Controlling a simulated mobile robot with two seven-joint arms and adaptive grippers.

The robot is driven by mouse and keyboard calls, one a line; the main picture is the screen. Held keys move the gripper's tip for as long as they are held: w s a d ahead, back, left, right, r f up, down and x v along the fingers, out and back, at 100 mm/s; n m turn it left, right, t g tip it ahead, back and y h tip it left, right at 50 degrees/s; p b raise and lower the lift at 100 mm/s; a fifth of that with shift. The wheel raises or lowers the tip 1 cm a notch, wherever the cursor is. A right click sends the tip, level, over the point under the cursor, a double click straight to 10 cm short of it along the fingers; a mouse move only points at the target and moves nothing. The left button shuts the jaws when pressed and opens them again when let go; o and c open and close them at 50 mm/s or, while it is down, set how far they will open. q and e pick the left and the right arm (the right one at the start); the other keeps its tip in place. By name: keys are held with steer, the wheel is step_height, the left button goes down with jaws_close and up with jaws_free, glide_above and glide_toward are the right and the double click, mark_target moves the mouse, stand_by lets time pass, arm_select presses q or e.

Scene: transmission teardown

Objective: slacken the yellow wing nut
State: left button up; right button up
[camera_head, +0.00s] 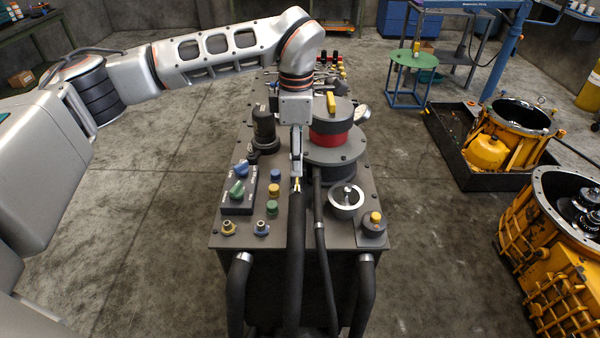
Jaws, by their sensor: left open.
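A yellow upright piece (331,102), which looks like the wing nut, stands on the grey lid of a round housing with a red band (331,136). The housing sits on the grey machine top (330,228). My left gripper (297,180) points down in front of and to the left of the housing, apart from the yellow piece. It is open, seen nearly edge-on, with a small yellowish spot at its tips that I cannot make out. Nothing clear shows between its fingers. My right gripper is out of view.
A control box with green and blue knobs (238,190), coloured buttons (274,189), a dark cylinder (264,130) and a round gauge (347,197) crowd the machine top. Black hoses run down its front. Yellow gear housings (560,290) stand at right; floor at left is clear.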

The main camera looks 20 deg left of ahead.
mark_target(297, 179)
arm_select(q)
step_height(297, 179, down, 7)
steer(key=shift+r+p, duration=0.2)
steer(key=shift+p, duration=0.2)
steer(key=c, duration=1.1)
